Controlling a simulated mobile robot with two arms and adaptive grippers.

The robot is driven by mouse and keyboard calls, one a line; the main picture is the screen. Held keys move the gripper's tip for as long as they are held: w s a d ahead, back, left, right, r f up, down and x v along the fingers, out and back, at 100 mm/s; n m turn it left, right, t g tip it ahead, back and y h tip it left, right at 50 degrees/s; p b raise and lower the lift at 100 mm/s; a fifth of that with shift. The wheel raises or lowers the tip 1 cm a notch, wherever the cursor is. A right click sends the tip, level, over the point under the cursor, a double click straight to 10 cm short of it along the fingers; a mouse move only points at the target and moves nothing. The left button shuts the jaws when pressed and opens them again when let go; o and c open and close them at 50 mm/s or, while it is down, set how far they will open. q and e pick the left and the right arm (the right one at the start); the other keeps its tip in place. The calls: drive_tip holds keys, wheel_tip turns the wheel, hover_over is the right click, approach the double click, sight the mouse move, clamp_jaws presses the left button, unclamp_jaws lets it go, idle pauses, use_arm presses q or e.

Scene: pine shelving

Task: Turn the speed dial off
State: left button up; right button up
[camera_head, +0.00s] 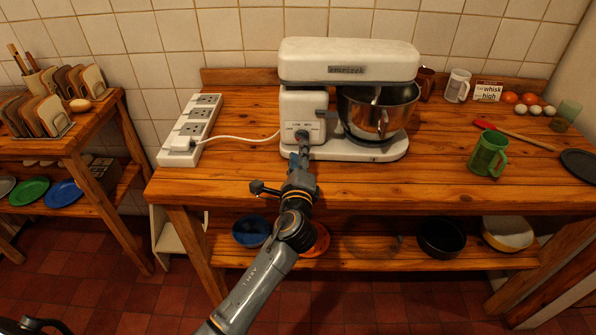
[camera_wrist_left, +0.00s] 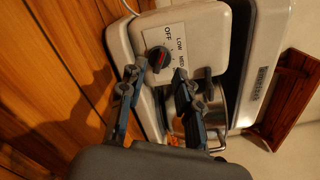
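The white stand mixer (camera_head: 346,62) stands on the wooden counter with a steel bowl (camera_head: 378,112) under its head. Its speed dial (camera_wrist_left: 159,59) is a dark round knob with a red mark on a white plate, beside the printed words OFF, LOW and MED. I cannot tell exactly which setting the mark points to. My left gripper (camera_wrist_left: 157,96) is open, its two fingers apart in front of the dial, with no contact visible. In the head view the left gripper (camera_head: 301,160) is at the mixer's front and partly covers the dial area. My right gripper is not in view.
A power strip (camera_head: 191,128) with a plugged-in white cord lies left of the mixer. The counter's front edge is under my left arm.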

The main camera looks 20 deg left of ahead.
use_arm(q)
drive_tip(key=v, duration=0.8)
